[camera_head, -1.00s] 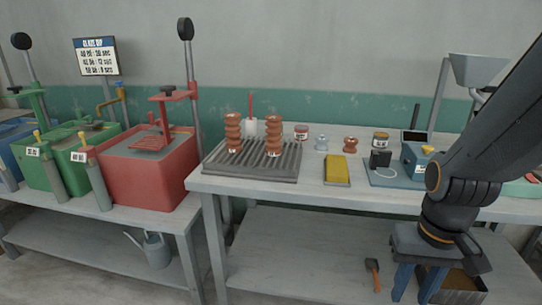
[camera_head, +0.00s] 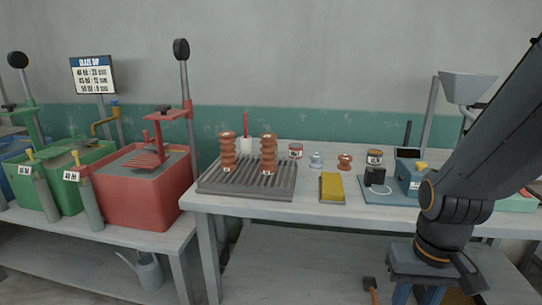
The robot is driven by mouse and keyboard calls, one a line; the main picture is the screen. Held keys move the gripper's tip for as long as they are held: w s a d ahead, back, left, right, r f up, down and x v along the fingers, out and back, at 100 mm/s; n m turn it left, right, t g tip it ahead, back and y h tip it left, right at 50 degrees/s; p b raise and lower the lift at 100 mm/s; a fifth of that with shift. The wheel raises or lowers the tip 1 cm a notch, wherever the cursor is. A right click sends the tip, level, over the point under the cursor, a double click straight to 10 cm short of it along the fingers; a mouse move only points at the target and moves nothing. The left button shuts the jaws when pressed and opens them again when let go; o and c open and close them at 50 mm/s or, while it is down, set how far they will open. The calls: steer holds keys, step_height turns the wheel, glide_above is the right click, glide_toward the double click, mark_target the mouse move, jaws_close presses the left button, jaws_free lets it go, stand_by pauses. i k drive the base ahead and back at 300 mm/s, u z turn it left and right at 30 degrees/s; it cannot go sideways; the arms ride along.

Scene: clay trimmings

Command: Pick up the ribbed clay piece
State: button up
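Two ribbed, brown-orange clay pieces stand upright on a dark slatted rack on the table: a left one (camera_head: 227,150) and a right one (camera_head: 268,153). Each has a small white label near its base. A shorter ribbed brown piece (camera_head: 344,161) stands farther right, between a small grey-blue item and a jar. I cannot tell which one the task means. My dark arm fills the right side of the picture, well to the right of the rack. My gripper is outside the picture.
The slatted rack (camera_head: 245,193) sits at the table's left end. A yellow sponge-like block (camera_head: 331,187) and a blue device (camera_head: 409,171) lie to its right. Red (camera_head: 140,205) and green tubs stand left, with tall posts. A gap separates the two tables.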

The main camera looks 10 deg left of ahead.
mark_target(268, 141)
steer(key=u, duration=0.75)
steer(key=k, duration=0.4)
steer(key=u, duration=1.45)
steer(key=i, duration=0.75)
steer(key=z, duration=0.6)
steer(key=i, duration=0.6)
steer(key=z, duration=0.65)
